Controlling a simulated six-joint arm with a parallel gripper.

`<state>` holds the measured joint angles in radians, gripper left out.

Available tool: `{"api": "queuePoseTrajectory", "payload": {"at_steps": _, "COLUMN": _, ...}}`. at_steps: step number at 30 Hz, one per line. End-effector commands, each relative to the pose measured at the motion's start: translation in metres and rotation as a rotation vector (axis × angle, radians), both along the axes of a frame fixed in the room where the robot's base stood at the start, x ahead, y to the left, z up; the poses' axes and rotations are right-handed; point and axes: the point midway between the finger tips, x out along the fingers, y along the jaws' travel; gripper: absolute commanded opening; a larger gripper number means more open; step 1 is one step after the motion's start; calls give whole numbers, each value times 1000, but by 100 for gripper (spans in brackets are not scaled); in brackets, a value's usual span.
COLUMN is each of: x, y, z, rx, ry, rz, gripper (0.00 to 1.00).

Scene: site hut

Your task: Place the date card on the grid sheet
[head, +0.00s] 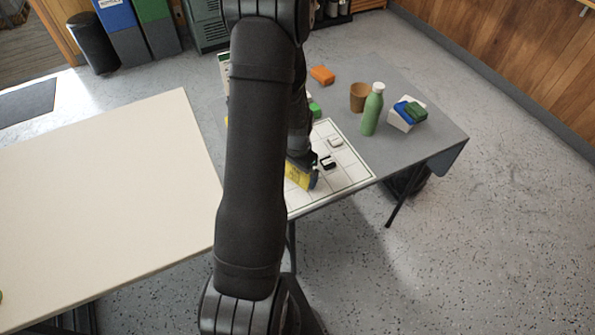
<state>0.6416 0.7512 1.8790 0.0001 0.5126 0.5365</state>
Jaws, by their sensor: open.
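The white grid sheet (350,178) with dark lines lies on the grey table, its left part hidden behind my arm. My gripper (314,172) is low over the sheet and open; my arm hides much of it. A yellow piece with dark marks (297,175) is at the sheet's near left, right beside my gripper and partly covered by my arm. It may be the date card, but I cannot read it. I cannot tell whether it touches the jaws. A small white piece (335,142) and a small black-and-white piece (328,162) are on the sheet.
The grey table (430,135) also holds a green bottle (372,112), a brown cup (358,97), an orange block (322,75), a green piece (315,109) and a white holder (400,122) with blue and green items. A cream table (110,190) at left is mostly bare.

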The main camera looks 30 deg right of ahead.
Motion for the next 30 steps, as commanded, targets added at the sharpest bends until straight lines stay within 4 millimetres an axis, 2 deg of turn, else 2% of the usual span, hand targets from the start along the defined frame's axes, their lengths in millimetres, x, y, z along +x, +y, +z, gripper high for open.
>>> {"api": "queuePoseTrajectory", "payload": {"at_steps": 12, "x": 1, "y": -1, "z": 72, "rx": -3, "ry": -5, "rz": 0, "gripper": 100}}
{"api": "queuePoseTrajectory", "payload": {"at_steps": 18, "x": 1, "y": -1, "z": 102, "rx": -3, "ry": -3, "rz": 0, "gripper": 100}}
{"api": "queuePoseTrajectory", "payload": {"at_steps": 24, "x": 0, "y": 0, "z": 116, "rx": -1, "ry": -2, "rz": 0, "gripper": 100}}
{"api": "queuePoseTrajectory", "payload": {"at_steps": 30, "x": 0, "y": 0, "z": 117, "rx": -1, "ry": -1, "rz": 0, "gripper": 100}}
